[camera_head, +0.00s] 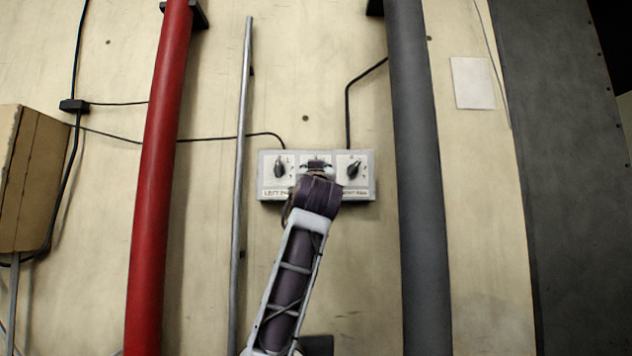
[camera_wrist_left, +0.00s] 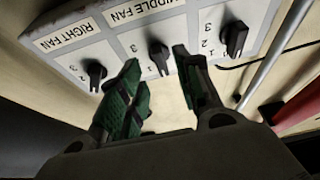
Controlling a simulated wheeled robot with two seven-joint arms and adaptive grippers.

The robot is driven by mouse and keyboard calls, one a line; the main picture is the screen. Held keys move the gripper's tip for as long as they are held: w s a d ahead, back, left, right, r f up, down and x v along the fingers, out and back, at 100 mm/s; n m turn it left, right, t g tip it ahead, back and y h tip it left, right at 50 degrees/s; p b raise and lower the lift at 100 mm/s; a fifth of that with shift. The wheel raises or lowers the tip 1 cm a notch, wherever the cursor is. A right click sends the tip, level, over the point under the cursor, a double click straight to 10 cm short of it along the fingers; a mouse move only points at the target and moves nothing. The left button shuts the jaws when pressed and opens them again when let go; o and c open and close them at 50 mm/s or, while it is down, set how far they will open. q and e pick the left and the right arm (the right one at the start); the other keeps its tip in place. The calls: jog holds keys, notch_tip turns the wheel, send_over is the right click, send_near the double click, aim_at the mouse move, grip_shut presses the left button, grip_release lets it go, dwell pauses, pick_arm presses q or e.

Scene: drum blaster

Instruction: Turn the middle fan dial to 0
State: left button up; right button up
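The grey-white control panel (camera_head: 368,188) on the wall has three black dials. The middle fan dial (camera_wrist_left: 158,56) shows in the left wrist view under the MIDDLE FAN label; my arm covers it in the head view. Its exact setting is hard to read. My left gripper (camera_wrist_left: 156,62) is open in front of the panel. Its two green-padded fingers are apart, with the middle dial showing in the gap between their tips. I see no clear contact. My right gripper is not in view.
The left fan dial (camera_head: 280,169) and right fan dial (camera_head: 353,169) sit close on either side. A thin grey pipe (camera_head: 241,180) and a red pipe (camera_head: 158,180) run left of the panel; a thick grey pipe (camera_head: 415,150) runs close on its right.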

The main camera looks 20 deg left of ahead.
pick_arm(q)
jog(key=v, duration=0.8)
jog(key=shift+w+f, duration=0.1)
dwell(0.7)
